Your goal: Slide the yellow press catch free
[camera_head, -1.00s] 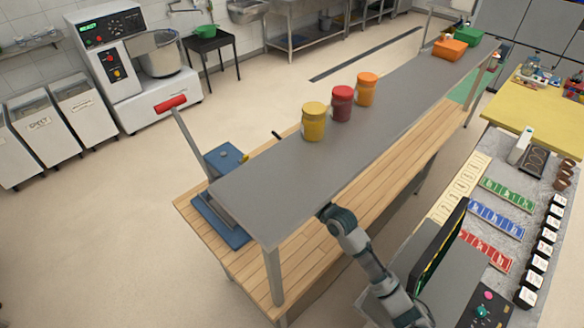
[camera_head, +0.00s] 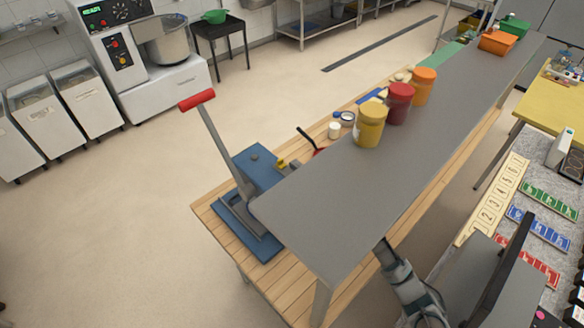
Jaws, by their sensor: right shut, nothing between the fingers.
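The blue press (camera_head: 262,178) sits at the near left end of the wooden bench, partly hidden under the grey shelf. Its long lever ends in a red grip (camera_head: 197,99) and stands tilted up to the left. A small yellow catch (camera_head: 282,164) shows at the press's right side, close to the shelf edge. My right gripper (camera_head: 384,250) is at the shelf's right edge, well apart from the catch. It is shut and empty, and its tip is partly hidden by the shelf. My left gripper is out of view.
The grey shelf (camera_head: 350,197) stands over the wooden bench (camera_head: 220,236), between my right arm and the press. Yellow, red and orange jars (camera_head: 370,125) stand on it. A white cup (camera_head: 334,130) is on the bench behind. The floor left of the press is clear.

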